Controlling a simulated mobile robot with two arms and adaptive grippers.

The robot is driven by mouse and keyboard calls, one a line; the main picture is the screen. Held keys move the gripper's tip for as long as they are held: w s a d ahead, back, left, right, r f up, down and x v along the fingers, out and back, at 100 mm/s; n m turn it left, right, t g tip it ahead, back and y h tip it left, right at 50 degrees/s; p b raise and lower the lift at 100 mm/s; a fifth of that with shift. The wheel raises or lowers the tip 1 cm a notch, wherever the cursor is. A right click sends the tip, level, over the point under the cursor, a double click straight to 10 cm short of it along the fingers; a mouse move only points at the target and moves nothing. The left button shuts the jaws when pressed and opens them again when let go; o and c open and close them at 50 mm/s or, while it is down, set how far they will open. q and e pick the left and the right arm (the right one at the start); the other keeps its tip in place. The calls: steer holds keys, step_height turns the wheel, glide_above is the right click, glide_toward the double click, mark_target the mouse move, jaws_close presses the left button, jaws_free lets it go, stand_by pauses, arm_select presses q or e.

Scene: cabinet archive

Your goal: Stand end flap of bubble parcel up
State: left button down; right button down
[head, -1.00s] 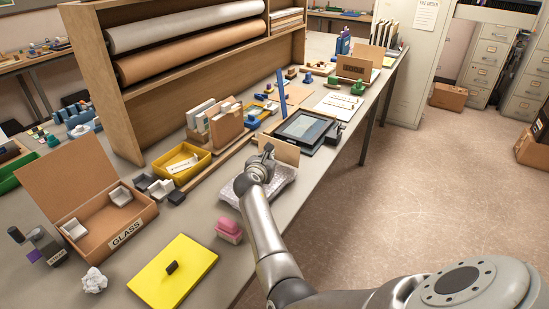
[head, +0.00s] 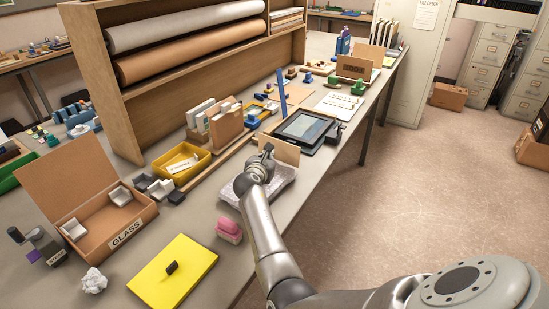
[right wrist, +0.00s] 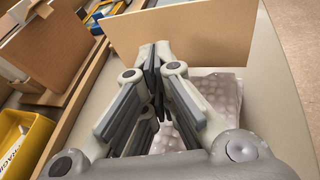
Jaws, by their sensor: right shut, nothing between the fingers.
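The bubble parcel (head: 279,186) lies on the table under my right gripper. It also shows in the right wrist view as a grey bubbled surface (right wrist: 221,92). Its brown end flap (head: 283,149) stands upright, or nearly so, at the parcel's far end; the right wrist view shows it as a wide brown panel (right wrist: 190,38). My right gripper (head: 268,150) is shut and empty, its fingertips (right wrist: 154,50) close in front of the flap. Whether they touch it I cannot tell. The gripper and arm hide part of the parcel. My left gripper is not in view.
Left of the parcel are a yellow tray (head: 203,157) and an open GLASS box (head: 146,213). A pink block (head: 229,227) and yellow pad (head: 187,262) lie nearer. A dark tablet (head: 304,128) lies just beyond the flap. The table's edge runs along the right.

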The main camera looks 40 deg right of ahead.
mark_target(277, 148)
steer(key=shift+d, duration=0.1)
stand_by(0.3)
steer(key=shift+w+d, duration=0.25)
steer(key=shift+d, duration=0.35)
steer(key=shift+w+d, duration=0.25)
steer(key=shift+d, duration=0.35)
steer(key=shift+w+d, duration=0.25)
steer(key=shift+d, duration=0.35)
steer(key=shift+d, duration=0.1)
steer(key=shift+s+a+r+p, duration=0.1)
steer(key=shift+s+a+p, duration=0.25)
steer(key=shift+a, duration=0.3)
steer(key=shift+s+a+f+p, duration=0.1)
steer(key=shift+a+p, duration=0.3)
steer(key=shift+a, duration=0.25)
steer(key=shift+s+a+r+p, duration=0.1)
steer(key=shift+s+a+p, duration=0.25)
steer(key=shift+a, duration=0.3)
steer(key=shift+s+a+p, duration=0.2)
steer(key=shift+a+p, duration=0.1)
steer(key=shift+a, duration=0.35)
steer(key=shift+s+a+p, duration=0.2)
steer(key=shift+a+p, duration=0.1)
steer(key=shift+a, duration=0.45)
steer(key=shift+v, duration=3.75)
